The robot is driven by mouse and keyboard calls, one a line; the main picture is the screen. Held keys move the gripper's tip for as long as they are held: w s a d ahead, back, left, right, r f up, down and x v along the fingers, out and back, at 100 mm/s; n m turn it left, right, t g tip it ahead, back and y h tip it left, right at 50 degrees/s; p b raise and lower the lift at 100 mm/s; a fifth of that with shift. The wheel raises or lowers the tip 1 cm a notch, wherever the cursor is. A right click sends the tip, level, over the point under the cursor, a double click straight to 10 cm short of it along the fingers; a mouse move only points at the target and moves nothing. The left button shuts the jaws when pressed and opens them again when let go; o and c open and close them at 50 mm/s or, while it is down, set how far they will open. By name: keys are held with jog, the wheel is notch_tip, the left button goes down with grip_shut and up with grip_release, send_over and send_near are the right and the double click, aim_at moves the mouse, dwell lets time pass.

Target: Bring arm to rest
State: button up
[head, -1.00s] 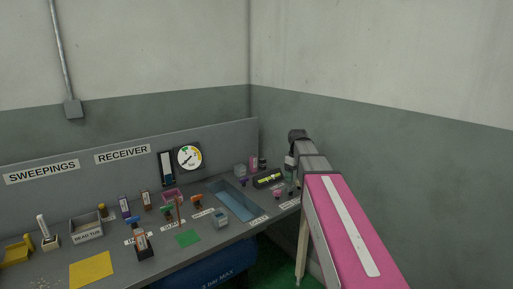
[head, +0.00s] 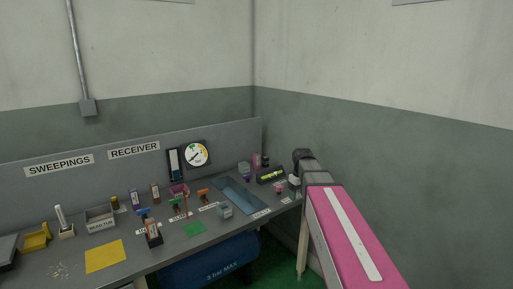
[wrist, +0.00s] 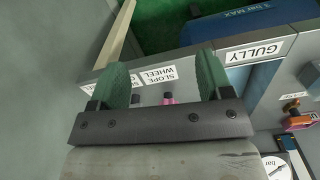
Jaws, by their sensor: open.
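My gripper (wrist: 163,80) shows in the wrist view with its two green fingers wide apart and nothing held between them. Beyond the fingers is the bench edge with labels, one reading "SLOPE WHEEL" (wrist: 158,76) and one reading "GULLY" (wrist: 254,52). A small pink and dark knob (wrist: 168,98) shows between the fingers, apart from them as far as I can tell. In the head view my pink arm reaches along the right side toward the bench's right end; the fingers are hidden there.
A blue tank (head: 210,262) lies below. Walls close in behind and at right.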

jog(key=s+f+m, duration=0.5)
jog(key=s+f, duration=1.1)
jog(key=s, duration=0.1)
jog(key=shift+s+f+m, duration=0.4)
